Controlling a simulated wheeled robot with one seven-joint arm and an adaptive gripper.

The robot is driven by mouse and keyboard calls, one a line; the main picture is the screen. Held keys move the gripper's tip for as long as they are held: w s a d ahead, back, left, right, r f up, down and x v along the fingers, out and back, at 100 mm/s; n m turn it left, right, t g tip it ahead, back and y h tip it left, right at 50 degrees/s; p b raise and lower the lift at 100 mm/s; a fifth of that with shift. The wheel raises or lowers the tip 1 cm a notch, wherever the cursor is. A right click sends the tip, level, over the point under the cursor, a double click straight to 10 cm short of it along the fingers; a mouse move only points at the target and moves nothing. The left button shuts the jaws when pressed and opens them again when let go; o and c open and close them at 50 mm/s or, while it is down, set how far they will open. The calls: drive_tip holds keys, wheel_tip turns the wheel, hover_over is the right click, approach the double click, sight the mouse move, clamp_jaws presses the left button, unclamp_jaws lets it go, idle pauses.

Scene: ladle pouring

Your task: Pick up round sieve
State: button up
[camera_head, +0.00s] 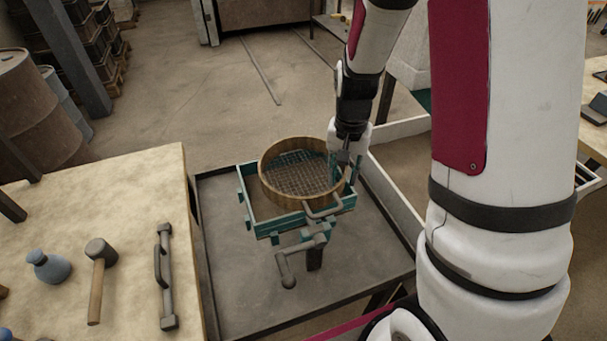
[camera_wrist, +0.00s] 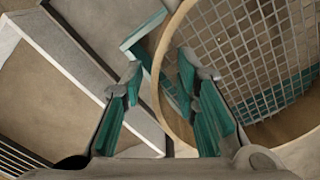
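The round sieve (camera_head: 271,187) has a wooden rim and a wire mesh. It rests on a teal rectangular frame (camera_head: 262,228) in the head view. In the wrist view the sieve (camera_wrist: 246,45) fills the upper right. My gripper (camera_head: 350,163) is at the right side of the sieve's rim, pointing down. In the wrist view my gripper (camera_wrist: 160,68) is open, with one teal-padded finger on each side of the rim as seen from above. Both fingers look apart from the rim. I cannot tell how far down they reach beside it.
The teal frame stands with a crank handle (camera_head: 287,268) over a grey tray (camera_head: 240,305). A table (camera_head: 130,190) at the left holds a mallet (camera_head: 98,278), a grey metal bar tool (camera_head: 165,277) and a blue-grey flask (camera_head: 47,267). A pale low wall runs right of the tray.

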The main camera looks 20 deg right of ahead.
drive_tip(key=shift+f, duration=0.35)
clamp_jaws()
drive_tip(key=shift+r, duration=0.15)
drive_tip(key=shift+r, duration=0.6)
wheel_tip(320, 180, up, 2)
drive_tip(key=shift+w+r, duration=0.1)
drive_tip(key=shift+r, duration=0.05)
drive_tip(key=s+d+r+p, duration=0.1)
drive_tip(key=s+d+p, duration=0.1)
drive_tip(key=s, duration=1.1)
drive_tip(key=shift+s+r, duration=0.25)
drive_tip(key=shift+s, duration=0.15)
